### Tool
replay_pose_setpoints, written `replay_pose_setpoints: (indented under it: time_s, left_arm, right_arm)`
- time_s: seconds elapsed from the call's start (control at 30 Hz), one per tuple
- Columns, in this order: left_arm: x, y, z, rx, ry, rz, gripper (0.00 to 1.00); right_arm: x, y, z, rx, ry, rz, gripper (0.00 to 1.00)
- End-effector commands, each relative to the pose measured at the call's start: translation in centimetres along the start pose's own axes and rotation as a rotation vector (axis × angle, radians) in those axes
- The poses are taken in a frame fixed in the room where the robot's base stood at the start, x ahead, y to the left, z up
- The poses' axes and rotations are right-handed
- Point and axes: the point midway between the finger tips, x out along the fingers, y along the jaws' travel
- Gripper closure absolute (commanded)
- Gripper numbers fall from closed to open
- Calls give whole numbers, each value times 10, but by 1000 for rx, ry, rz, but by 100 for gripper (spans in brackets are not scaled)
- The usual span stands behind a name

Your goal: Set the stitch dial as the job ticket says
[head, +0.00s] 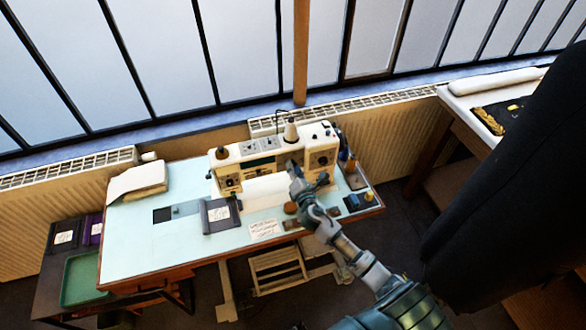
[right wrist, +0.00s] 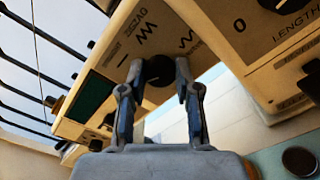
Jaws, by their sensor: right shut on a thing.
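The sewing machine (head: 262,152) stands on the pale blue table top in the head view. My right gripper (head: 294,172) reaches its front at the right part of the body. In the right wrist view, the stitch dial (right wrist: 158,71) is a black round knob on the cream panel, with zigzag and line marks around it. The fingers of my right gripper (right wrist: 161,78) are shut on the dial, one on each side. Its pointer is too small to read surely. A white card (head: 264,229), perhaps the job ticket, lies at the table's front; its writing is unreadable. My left gripper is out of view.
A LENGTH dial (right wrist: 285,4) is on the neighbouring panel in the right wrist view. A dark case (head: 220,214) with a white label, a paper stack (head: 137,181) and small items (head: 352,202) lie on the table. A green tray (head: 82,279) is at lower left.

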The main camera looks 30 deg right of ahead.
Motion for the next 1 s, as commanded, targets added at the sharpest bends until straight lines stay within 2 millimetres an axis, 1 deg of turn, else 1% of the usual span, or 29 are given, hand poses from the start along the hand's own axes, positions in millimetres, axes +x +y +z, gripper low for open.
replay_pose_setpoints:
  time_s: [0.2,0.5,0.7,1.0]
  left_arm:
    - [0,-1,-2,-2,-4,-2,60]
    - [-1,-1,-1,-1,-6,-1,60]
    - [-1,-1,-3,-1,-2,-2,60]
    - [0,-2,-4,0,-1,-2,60]
  right_arm:
    - [0,-3,1,205,-4,-5,100]
    - [0,-4,1,443,-4,-4,100]
    - [0,-4,0,550,-3,-4,100]
    - [0,-5,0,623,-3,-5,100]
